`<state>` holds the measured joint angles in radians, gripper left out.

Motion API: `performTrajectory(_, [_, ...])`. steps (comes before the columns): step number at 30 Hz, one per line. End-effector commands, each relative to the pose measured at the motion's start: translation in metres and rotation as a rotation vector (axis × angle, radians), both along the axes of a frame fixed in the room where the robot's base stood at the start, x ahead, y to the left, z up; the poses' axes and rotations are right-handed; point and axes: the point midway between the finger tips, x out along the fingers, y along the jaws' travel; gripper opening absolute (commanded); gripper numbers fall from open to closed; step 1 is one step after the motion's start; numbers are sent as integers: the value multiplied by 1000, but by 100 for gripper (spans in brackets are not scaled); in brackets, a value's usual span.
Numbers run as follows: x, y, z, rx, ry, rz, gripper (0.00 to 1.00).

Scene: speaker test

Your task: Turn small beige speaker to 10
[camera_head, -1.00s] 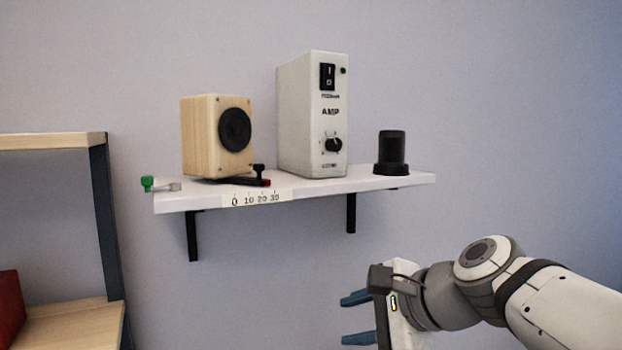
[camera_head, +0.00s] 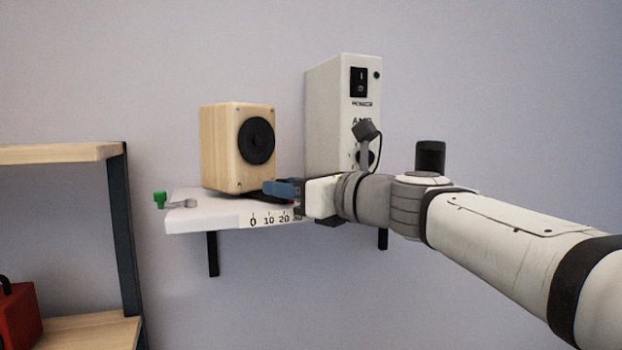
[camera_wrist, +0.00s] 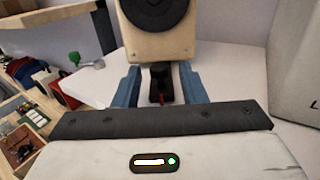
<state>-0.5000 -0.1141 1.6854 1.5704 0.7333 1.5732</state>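The beige wooden speaker (camera_head: 225,150) with a round black cone stands on the left part of the white wall shelf (camera_head: 190,219). It also shows at the top of the wrist view (camera_wrist: 158,48). A scale strip (camera_head: 262,219) marked 0, 10, 20 and more is on the shelf's front edge. My gripper (camera_head: 282,188) is in front of the speaker's lower right. A bit of red shows below the knob. The pointer's reading is hidden.
A white AMP box (camera_head: 330,115) stands right of the speaker, partly behind my arm. A black cylinder (camera_head: 430,156) is further right. A green-ended peg (camera_head: 160,200) is at the shelf's left end. A wooden rack (camera_head: 60,153) stands at left.

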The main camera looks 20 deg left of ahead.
Motion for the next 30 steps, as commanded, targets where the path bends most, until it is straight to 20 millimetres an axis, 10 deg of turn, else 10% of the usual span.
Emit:
performTrajectory(15, [9, 19, 0, 0, -2, -5, 37])
performTrajectory(30, [9, 19, 0, 0, -2, -6, 0])
